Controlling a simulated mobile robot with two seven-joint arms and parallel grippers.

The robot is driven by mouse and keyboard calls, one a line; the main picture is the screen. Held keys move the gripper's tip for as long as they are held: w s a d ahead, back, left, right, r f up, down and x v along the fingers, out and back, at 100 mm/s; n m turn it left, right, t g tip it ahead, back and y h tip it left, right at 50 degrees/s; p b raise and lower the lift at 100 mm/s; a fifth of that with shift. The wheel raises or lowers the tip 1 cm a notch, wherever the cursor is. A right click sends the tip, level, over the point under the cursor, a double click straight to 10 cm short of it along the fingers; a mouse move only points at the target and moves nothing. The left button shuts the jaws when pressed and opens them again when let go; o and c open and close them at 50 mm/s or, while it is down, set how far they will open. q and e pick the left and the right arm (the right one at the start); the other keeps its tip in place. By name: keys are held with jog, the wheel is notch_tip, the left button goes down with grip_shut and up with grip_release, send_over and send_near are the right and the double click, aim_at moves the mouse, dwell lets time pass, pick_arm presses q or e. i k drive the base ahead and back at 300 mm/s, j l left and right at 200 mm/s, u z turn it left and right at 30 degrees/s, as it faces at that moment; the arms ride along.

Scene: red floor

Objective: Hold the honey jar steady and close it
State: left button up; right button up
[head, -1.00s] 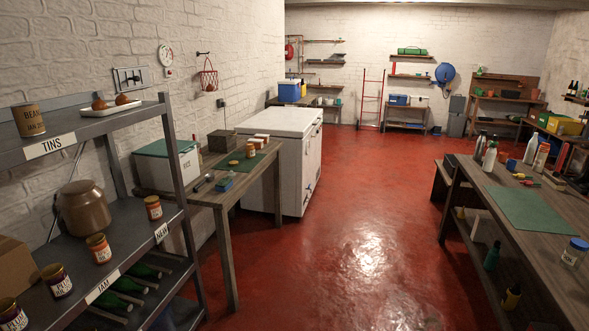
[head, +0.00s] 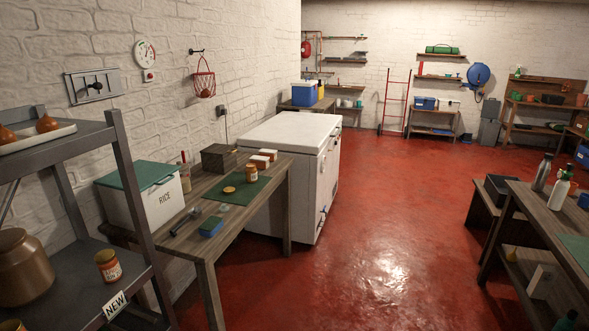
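A small jar with amber contents (head: 251,173), which looks like the honey jar, stands upright on a green mat (head: 250,190) on the wooden table (head: 205,262) at left centre. A round yellowish disc, apparently its lid (head: 229,190), lies flat on the mat beside the jar, apart from it. The jar's top is too small to make out clearly. Neither of my grippers is in view.
On the same table are a rice bin (head: 140,197), a dark box (head: 218,158), a blue-and-green sponge (head: 211,227) and a dark tool (head: 185,221). A grey shelf (head: 120,225) stands at left, a white chest freezer (head: 300,180) behind the table. Red floor (head: 370,250) is clear in the middle.

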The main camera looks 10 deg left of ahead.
aim_at(252, 172)
jog(key=i, duration=1.4)
jog(key=i+l+u, duration=0.15)
jog(key=i+u, duration=0.35)
jog(key=i+l+u, duration=0.45)
jog(key=i, duration=0.2)
jog(key=i+l+u, duration=0.5)
